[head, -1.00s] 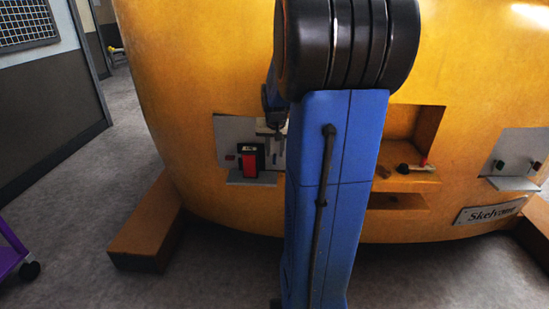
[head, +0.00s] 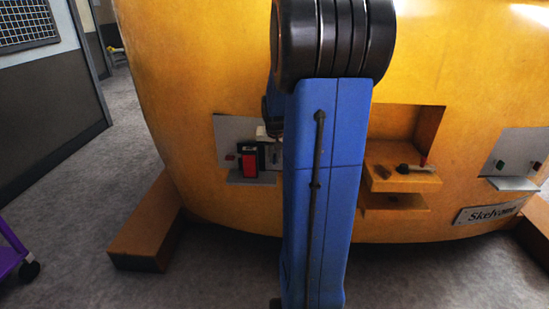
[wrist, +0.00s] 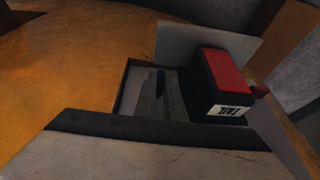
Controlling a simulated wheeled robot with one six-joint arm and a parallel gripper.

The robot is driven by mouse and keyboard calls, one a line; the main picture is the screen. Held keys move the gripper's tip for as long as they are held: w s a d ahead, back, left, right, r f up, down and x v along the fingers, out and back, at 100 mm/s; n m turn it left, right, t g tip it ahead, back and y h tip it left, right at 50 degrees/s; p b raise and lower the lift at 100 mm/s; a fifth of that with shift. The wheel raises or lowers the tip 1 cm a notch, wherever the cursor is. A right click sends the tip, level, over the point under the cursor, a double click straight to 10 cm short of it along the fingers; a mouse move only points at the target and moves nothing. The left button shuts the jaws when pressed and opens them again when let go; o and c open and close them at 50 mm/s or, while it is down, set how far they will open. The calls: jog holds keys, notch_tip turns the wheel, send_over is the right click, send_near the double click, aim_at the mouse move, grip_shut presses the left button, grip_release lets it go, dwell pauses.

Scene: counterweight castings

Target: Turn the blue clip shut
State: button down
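A black block with a red face (head: 250,160) stands on a small ledge at the grey panel (head: 231,130). In the wrist view the red-topped block (wrist: 222,72) carries a white label and stands beside a dark-rimmed grey recess (wrist: 140,90) with a dark upright slot or bar in it. My gripper (head: 266,134) is at the panel, just right of and above the block, mostly hidden behind my arm. Its fingers cannot be made out, nor whether they hold anything.
The panel is set in a large yellow casting (head: 210,60). Right of my arm is an open niche with a shelf (head: 400,182) bearing a dark-handled tool (head: 415,168). Another grey panel (head: 520,150) is at far right. An orange foot block (head: 145,225) stands on the floor.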

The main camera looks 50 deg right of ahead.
jog(key=shift+s+d+t, duration=0.1)
jog(key=shift+t, duration=0.2)
jog(key=shift+s+d+m+t+y, duration=0.1)
jog(key=shift+m+t+y, duration=0.1)
jog(key=shift+t+y, duration=0.35)
jog(key=shift+s+d+m+t+y, duration=0.1)
jog(key=shift+m+t+y, duration=0.1)
jog(key=shift+t+y, duration=0.35)
jog(key=shift+s+d+f+m+t+y, duration=0.25)
jog(key=shift+m+t+y, duration=0.35)
jog(key=shift+t+y, duration=0.85)
jog(key=shift+a+f+m+t+y, duration=0.1)
jog(key=shift+f+m+t+y, duration=0.45)
jog(key=shift+t, duration=1.6)
jog(key=shift+s+d+f+m+t+y, duration=0.15)
jog(key=shift+m+t+y, duration=0.5)
jog(key=shift+t+y, duration=0.85)
jog(key=shift+t+h, duration=0.3)
jog(key=shift+t, duration=0.2)
jog(key=c, duration=1.8)
grip_release()
jog(key=shift+c, duration=0.2)
